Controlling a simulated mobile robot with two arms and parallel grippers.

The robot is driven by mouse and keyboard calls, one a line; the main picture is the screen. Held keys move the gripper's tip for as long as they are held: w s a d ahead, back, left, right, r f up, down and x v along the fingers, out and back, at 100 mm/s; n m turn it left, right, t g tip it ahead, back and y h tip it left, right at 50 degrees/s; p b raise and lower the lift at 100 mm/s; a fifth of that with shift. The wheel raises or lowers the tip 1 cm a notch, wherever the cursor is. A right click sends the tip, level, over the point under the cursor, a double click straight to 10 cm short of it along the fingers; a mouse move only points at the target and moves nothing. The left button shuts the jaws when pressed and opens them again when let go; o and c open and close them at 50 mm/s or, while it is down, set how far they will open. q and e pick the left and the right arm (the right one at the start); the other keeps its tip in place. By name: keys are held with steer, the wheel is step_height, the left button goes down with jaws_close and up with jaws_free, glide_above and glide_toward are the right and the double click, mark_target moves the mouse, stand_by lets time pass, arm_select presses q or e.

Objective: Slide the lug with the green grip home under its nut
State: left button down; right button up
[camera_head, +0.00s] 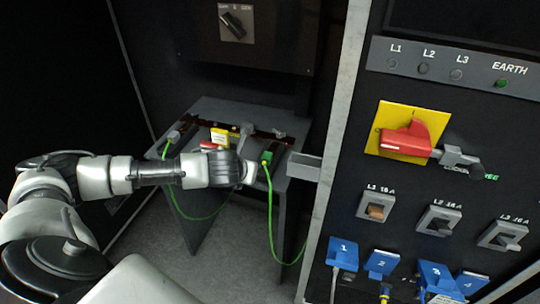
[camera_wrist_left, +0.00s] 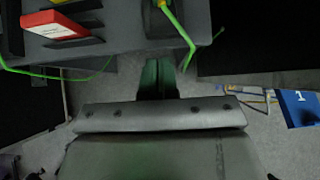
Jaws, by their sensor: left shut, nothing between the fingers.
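The lug's green grip (camera_head: 266,158) sits at the right end of the small grey bench (camera_head: 215,108), with a green cable hanging from it to the floor. In the left wrist view a yellow-green cable (camera_wrist_left: 177,25) runs up to the top edge, where its grip is cut off. My left gripper (camera_head: 250,173) is just left of the green grip in the head view, apart from it as far as I can tell. Its fingers (camera_wrist_left: 158,78) are shut and empty in the wrist view. The nut is too small to make out. My right gripper is not in view.
A dark panel with a red switch (camera_head: 405,140) on a yellow plate and blue plugs (camera_head: 343,254) stands at right. A grey bracket (camera_head: 304,166) juts out between bench and panel.

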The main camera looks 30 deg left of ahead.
mark_target(263, 162)
arm_select(q)
steer(key=x, duration=0.9)
steer(key=shift+w+f, duration=0.2)
steer(key=shift+f, duration=0.1)
steer(key=shift+w+a+r, duration=0.1)
steer(key=shift+w, duration=0.45)
steer(key=shift+w+a+r, duration=0.1)
steer(key=shift+w, duration=0.45)
steer(key=shift+w+a, duration=0.15)
steer(key=shift+w, duration=0.55)
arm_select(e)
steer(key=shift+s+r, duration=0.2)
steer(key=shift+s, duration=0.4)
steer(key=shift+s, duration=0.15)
